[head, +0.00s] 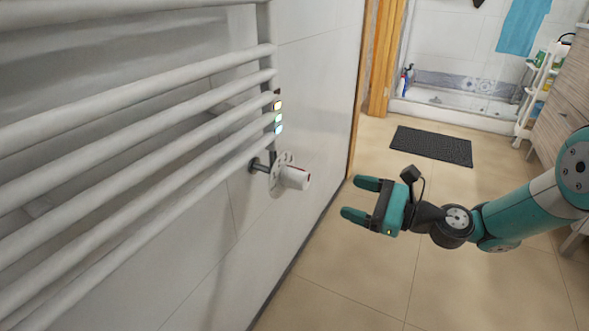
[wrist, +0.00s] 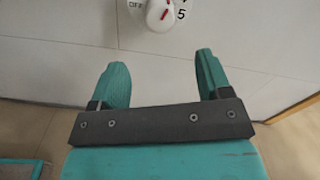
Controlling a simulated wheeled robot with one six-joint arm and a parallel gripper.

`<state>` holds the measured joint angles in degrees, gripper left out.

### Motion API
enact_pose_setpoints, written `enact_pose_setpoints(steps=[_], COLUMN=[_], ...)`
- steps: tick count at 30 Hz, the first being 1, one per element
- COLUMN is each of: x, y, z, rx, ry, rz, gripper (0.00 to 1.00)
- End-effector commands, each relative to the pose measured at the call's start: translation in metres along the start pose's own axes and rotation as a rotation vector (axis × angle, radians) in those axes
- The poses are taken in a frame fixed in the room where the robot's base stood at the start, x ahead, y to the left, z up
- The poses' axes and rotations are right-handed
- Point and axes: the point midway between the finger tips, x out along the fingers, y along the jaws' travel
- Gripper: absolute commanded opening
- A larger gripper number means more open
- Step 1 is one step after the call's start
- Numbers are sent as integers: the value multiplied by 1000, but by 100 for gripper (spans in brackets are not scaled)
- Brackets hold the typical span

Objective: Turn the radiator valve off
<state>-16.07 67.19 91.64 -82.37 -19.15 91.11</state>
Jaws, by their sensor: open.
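The radiator valve (head: 294,177) is a white knob with a red mark, on a pale round dial at the lower right end of the white towel radiator (head: 130,130). In the wrist view the knob (wrist: 161,15) is at the top edge, partly cut off. Its dial shows "OFF" at the left and "5" at the right, and a red mark sits on the knob. My gripper (head: 355,199) is open and empty, to the right of the knob and apart from it. In the wrist view its two teal fingers (wrist: 162,80) point toward the wall below the knob.
The white tiled wall (head: 315,85) runs behind the radiator. A wooden door frame (head: 385,60) stands beyond it. A dark mat (head: 432,146) lies on the tan floor before the shower. A cart (head: 537,95) with bottles stands at the right. The floor around my gripper is clear.

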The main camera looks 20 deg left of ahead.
Motion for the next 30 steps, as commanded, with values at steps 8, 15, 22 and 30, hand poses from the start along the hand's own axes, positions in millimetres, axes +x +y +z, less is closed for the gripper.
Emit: enact_pose_setpoints(steps=[8, 15, 22, 30], x=[67, 116, 141, 145], y=[3, 2, 1, 0], z=[-2, -2, -1, 0], rx=[-5, -6, -3, -1], ry=[-3, -3, 0, 1], rz=[3, 2, 1, 0], gripper=[71, 71, 71, 71])
